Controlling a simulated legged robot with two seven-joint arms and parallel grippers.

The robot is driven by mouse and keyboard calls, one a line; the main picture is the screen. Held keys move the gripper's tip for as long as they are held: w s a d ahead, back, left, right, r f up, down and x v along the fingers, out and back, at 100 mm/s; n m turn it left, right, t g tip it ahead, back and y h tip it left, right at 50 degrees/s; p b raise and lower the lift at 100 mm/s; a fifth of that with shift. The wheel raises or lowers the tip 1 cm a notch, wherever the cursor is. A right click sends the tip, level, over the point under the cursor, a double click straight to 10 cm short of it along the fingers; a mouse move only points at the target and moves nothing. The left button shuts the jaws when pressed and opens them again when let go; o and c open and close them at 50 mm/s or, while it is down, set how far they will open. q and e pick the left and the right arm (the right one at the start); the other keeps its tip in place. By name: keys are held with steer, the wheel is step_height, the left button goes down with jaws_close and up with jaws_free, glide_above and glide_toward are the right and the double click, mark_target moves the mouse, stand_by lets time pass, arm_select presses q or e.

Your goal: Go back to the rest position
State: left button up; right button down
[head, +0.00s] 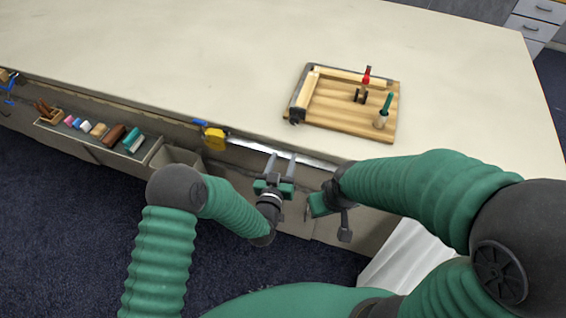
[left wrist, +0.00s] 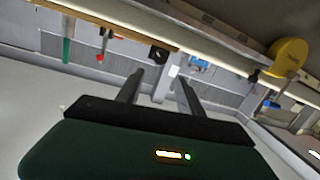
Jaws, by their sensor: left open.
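My left gripper (head: 282,162) is open in the head view, its two dark fingers pointing up at the table's front edge, with nothing seen between them. In the left wrist view the two fingers (left wrist: 161,78) also stand apart. My right gripper (head: 322,212) is just right of it, in front of the table's front side.
A wooden board fixture (head: 340,115) with a red-tipped clamp (head: 366,78) and a green-handled tool (head: 386,106) sits on the table. A yellow tape measure (head: 215,138) is at the front edge. A tray (head: 150,150) of several small items hangs left. The table's middle is clear.

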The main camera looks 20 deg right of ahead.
arm_select(q)
steer(key=s+a+r+g+y, duration=0.1)
steer(key=a+g+y, duration=0.15)
steer(key=a, duration=0.65)
steer(key=s+a+r+g+y, duration=0.15)
steer(key=a+g, duration=0.25)
steer(key=a, duration=0.6)
steer(key=s+a+r+n+g+y, duration=0.1)
steer(key=s+a+n+g+y, duration=0.1)
steer(key=s+a, duration=0.5)
steer(key=s+a+r+n+g+y, duration=0.1)
steer(key=s+a+r+n+g, duration=0.1)
steer(key=s+a, duration=0.6)
steer(key=s+g, duration=0.1)
steer(key=s, duration=0.2)
steer(key=shift+s+g+y, duration=0.15)
steer(key=shift+g+y, duration=0.2)
steer(key=shift+y, duration=0.05)
arm_select(e)
steer(key=shift+w+f, duration=0.1)
steer(key=shift+w, duration=0.1)
arm_select(q)
steer(key=shift+a+r, duration=0.1)
steer(key=shift+a, duration=0.15)
arm_select(e)
steer(key=shift+s+a, duration=0.1)
arm_select(q)
steer(key=shift+d, duration=0.1)
